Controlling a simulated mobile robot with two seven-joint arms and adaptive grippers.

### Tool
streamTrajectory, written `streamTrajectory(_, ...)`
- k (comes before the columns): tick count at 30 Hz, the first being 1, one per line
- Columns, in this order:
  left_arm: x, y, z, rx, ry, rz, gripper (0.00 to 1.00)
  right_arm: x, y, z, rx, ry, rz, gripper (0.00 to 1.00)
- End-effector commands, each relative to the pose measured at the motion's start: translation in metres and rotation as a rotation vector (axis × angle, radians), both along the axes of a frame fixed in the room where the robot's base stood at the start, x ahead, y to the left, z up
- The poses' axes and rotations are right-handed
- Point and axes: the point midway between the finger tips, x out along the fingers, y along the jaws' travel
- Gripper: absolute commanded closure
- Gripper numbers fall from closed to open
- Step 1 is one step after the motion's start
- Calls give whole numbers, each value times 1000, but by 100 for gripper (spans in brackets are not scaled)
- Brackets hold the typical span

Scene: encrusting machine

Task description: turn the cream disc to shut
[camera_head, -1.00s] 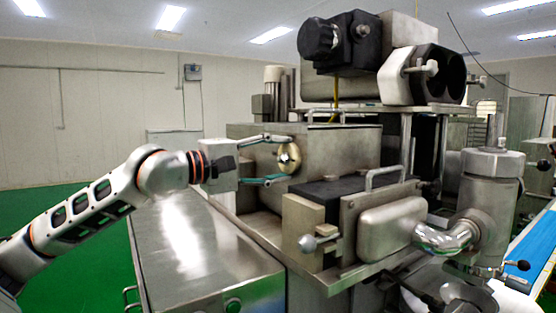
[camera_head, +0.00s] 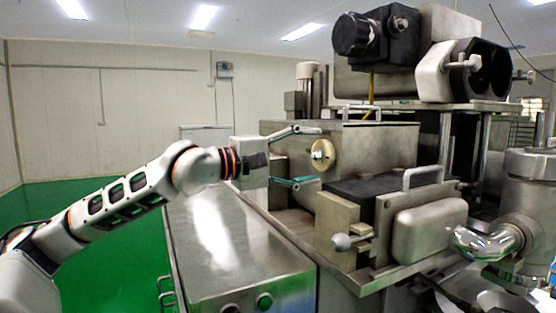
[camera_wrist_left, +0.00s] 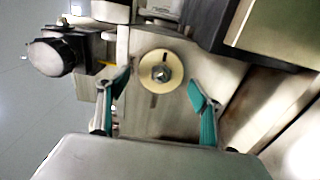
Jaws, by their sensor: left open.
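The cream disc (camera_head: 322,155) is a round plate with a dark centre knob on the side wall of the steel machine housing. In the left wrist view the disc (camera_wrist_left: 160,72) shows whole, with a dark slot below it and a mark above. My left gripper (camera_head: 317,156) is open, one finger above and one below the disc in the head view. In the left wrist view its teal-padded fingers (camera_wrist_left: 163,92) stand on either side of the disc, with a visible gap to each. I cannot tell how far the tips are from the wall. My right gripper is not in view.
A steel cabinet (camera_head: 226,240) stands below my left arm. A block with a ball-ended lever (camera_head: 345,242) juts out below right of the disc. A black motor unit (camera_head: 375,38) sits above. Open green floor (camera_head: 110,250) lies to the left.

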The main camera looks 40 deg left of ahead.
Motion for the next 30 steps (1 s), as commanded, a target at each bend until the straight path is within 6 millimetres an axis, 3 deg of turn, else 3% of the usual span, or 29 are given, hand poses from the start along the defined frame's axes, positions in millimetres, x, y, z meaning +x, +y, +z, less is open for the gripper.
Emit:
streamTrajectory(6,-11,8,-1,4,0,9,35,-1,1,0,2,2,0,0)
streamTrajectory(20,-33,7,2,14,0,-11,35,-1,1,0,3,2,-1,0)
streamTrajectory(30,-64,22,1,14,2,-7,35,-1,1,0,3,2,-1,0)
